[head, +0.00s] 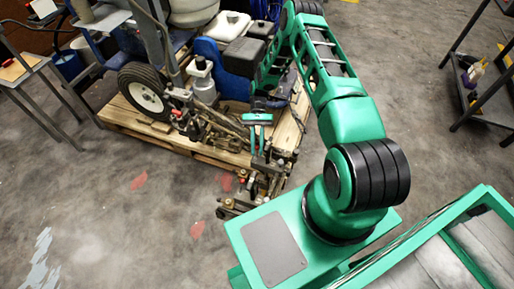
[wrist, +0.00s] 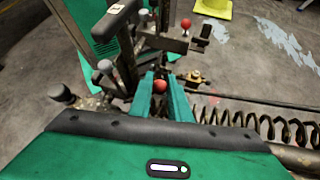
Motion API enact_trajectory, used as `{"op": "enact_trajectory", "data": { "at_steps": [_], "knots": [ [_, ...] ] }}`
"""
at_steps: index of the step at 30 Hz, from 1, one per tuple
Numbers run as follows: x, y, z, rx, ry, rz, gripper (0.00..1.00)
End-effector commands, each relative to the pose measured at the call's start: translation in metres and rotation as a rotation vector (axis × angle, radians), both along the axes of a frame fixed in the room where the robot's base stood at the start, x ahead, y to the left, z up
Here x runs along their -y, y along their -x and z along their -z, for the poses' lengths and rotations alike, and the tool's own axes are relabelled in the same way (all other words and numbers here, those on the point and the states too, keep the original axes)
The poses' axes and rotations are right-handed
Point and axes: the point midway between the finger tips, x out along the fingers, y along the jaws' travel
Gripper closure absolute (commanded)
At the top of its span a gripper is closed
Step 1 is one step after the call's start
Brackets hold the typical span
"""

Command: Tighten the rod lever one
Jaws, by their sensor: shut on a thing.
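The line striper (head: 200,95) sits on a wooden pallet, with its rods and levers at the front right. In the wrist view my gripper (wrist: 162,90) has its two green fingers closed around a small red ball knob (wrist: 160,86), which seems to be the end of a lever. The rest of that lever is hidden between the fingers. In the head view my gripper (head: 259,158) reaches down among the rods, and the knob in it cannot be made out. A second red knob (wrist: 186,23) stands farther off, apart from my gripper.
A coil spring on a rod (wrist: 240,120) runs right of my fingers. A black upright handle (wrist: 120,45) stands close on the left. The wooden pallet (head: 150,130) lies under the machine. A dark shelf cart (head: 480,80) stands right; open floor lies in front.

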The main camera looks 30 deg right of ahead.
Motion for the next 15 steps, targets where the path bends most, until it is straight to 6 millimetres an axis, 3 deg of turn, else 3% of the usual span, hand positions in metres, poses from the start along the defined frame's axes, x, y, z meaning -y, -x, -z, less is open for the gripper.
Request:
{"op": "enact_trajectory", "data": {
  "at_steps": [1,2,4,15],
  "knots": [
    [-0.0006,-0.0037,-0.0004,0.009,0.000,0.001,1.00],
    [-0.0006,-0.0037,-0.0004,0.009,0.000,0.001,0.79],
    [-0.0009,-0.0034,-0.0004,0.009,0.001,0.000,0.65],
    [0.0012,-0.0047,-0.0022,0.005,0.002,0.000,0.65]
  ]
}}
